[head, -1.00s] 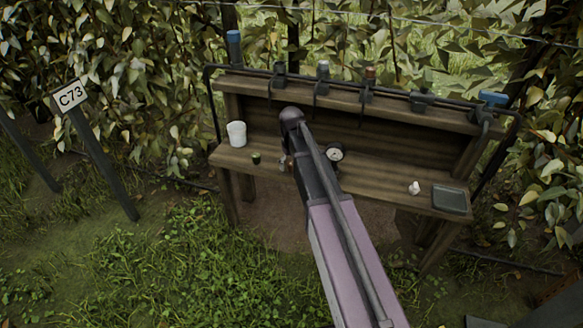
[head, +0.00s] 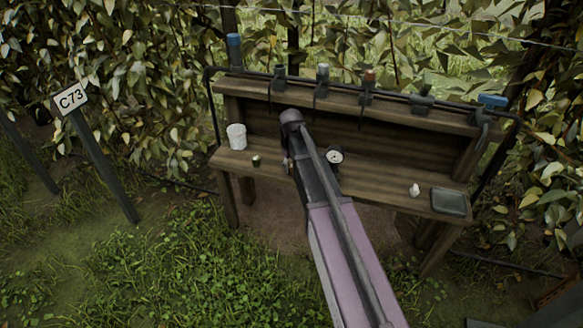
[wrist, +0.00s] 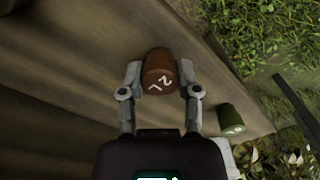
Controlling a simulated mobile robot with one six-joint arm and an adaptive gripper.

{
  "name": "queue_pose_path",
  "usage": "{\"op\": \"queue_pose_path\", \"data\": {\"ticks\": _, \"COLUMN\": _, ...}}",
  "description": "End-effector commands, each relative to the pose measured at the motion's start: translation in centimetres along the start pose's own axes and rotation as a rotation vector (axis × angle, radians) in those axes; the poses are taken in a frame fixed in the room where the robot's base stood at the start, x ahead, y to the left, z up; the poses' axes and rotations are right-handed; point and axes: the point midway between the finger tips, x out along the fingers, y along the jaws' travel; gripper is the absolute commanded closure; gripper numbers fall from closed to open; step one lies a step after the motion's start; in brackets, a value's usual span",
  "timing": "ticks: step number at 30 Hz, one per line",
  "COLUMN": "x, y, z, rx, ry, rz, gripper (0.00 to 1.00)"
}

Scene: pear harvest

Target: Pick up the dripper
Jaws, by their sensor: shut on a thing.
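A brown, rounded dripper (wrist: 158,63) with white markings that look like "2 L" sits between the two fingertips of my gripper (wrist: 160,72) in the wrist view. The fingers press on it from both sides and are shut on it. The wooden bench top lies beneath; I cannot tell whether the dripper touches it.
A green dripper (wrist: 231,120) stands near the bench edge, right of my gripper; it also shows in the head view (head: 256,160). A white cup (head: 237,137), a round gauge (head: 335,156), a small white piece (head: 414,190) and a dark tray (head: 450,202) rest on the bench (head: 385,188).

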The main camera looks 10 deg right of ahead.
Motion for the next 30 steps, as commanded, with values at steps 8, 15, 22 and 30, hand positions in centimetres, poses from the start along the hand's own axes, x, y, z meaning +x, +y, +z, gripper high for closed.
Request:
{"op": "queue_pose_path", "data": {"ticks": 8, "x": -1.3, "y": 0.0, "z": 0.0, "rx": 0.0, "ry": 0.0, "rz": 0.0, "gripper": 0.8}}
{"op": "queue_pose_path", "data": {"ticks": 15, "x": -3.2, "y": 0.0, "z": 0.0, "rx": 0.0, "ry": 0.0, "rz": 0.0, "gripper": 0.8}}
{"op": "queue_pose_path", "data": {"ticks": 22, "x": -3.9, "y": -1.0, "z": 3.8, "rx": 0.0, "ry": 0.0, "rz": 0.0, "gripper": 0.8}}
{"op": "queue_pose_path", "data": {"ticks": 30, "x": -4.4, "y": -2.6, "z": 9.8, "rx": 0.0, "ry": 0.0, "rz": 0.0, "gripper": 0.8}}
